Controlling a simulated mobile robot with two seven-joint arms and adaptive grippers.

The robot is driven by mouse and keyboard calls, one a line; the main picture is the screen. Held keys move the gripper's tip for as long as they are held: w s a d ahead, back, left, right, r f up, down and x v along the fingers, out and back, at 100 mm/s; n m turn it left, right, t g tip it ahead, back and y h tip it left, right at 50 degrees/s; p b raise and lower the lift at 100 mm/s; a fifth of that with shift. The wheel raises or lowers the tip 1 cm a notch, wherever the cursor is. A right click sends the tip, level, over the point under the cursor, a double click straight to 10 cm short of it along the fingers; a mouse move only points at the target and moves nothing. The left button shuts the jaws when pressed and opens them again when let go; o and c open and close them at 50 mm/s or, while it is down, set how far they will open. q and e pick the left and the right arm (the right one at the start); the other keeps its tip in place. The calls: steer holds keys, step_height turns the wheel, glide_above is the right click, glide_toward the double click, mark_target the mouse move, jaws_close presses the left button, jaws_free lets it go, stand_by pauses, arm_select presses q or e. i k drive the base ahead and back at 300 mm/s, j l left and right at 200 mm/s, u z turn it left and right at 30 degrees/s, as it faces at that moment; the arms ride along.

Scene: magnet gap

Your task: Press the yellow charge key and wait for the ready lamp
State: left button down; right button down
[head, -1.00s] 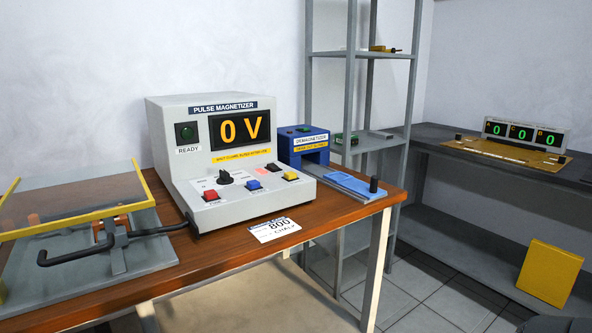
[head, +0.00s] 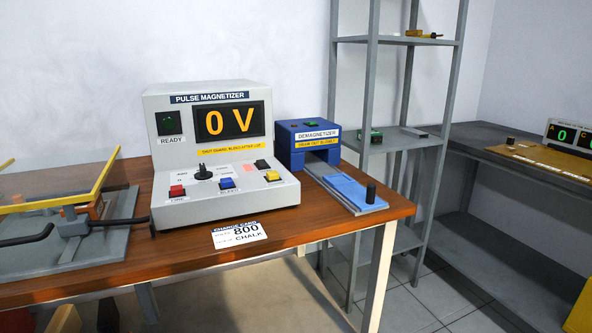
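The pulse magnetizer (head: 163,168) is a pale grey console standing on the wooden table. Its yellow charge key (head: 272,176) is at the right of the sloping front panel, below a black key (head: 262,164). The ready lamp (head: 167,123) at the upper left of the console is dark green and looks unlit. The display (head: 229,121) reads 0 V in orange. A blue key (head: 227,183) and a red key (head: 177,190) are farther left, with a black knob (head: 203,172) between and behind them. Neither gripper is visible, and nothing touches the keys.
A charge card (head: 239,234) marked 800 and CHALK lies at the table's front. A blue demagnetizer (head: 309,137) with a sliding tray (head: 352,190) is at right. A grey shelf rack (head: 405,132) stands behind.

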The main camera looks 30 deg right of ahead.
mark_target(274, 175)
steer(key=k+l, duration=0.1)
steer(key=l, duration=0.9)
steer(key=k+l, duration=0.15)
steer(key=l, duration=0.35)
